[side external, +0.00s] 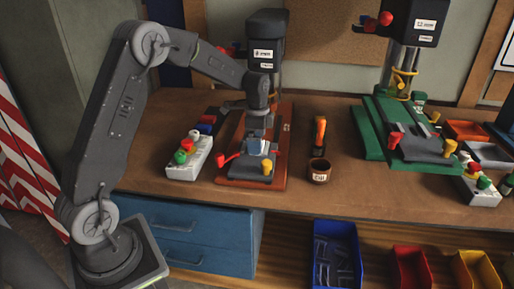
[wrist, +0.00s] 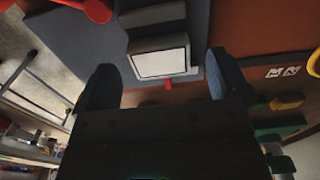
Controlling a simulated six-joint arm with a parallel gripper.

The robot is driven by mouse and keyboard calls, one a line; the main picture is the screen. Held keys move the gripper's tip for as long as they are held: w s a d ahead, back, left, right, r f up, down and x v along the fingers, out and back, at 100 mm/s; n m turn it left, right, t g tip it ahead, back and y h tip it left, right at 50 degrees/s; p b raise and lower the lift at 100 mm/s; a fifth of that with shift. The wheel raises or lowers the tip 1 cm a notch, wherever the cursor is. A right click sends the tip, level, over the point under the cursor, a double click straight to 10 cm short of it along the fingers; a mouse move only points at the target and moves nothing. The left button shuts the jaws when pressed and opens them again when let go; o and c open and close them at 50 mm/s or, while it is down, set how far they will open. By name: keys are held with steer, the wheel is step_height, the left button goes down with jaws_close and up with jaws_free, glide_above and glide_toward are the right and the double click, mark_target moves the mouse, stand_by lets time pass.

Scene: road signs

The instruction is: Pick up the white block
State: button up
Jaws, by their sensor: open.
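The white block shows in the wrist view as a pale, nearly square face (wrist: 160,62) on a dark grey fixture, in the gap between my fingers. In the side external view a small whitish patch on the machine base (side external: 265,147) appears to be the block, partly hidden by my gripper. My gripper (side external: 257,132) points down just above it. In the wrist view the two dark fingers of my gripper (wrist: 162,78) stand apart, one on each side of the block, with visible room around it.
A red-brown machine base (side external: 283,150) carries a red-knobbed lever (side external: 222,159) and a yellow knob (side external: 267,167) close to my gripper. A button box (side external: 188,158) stands left. A brown cup (side external: 319,171) and orange-handled tool (side external: 320,130) stand right. A green machine (side external: 375,130) is farther right.

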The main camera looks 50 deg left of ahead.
steer(key=shift+f, duration=0.8)
steer(key=shift+c, duration=0.2)
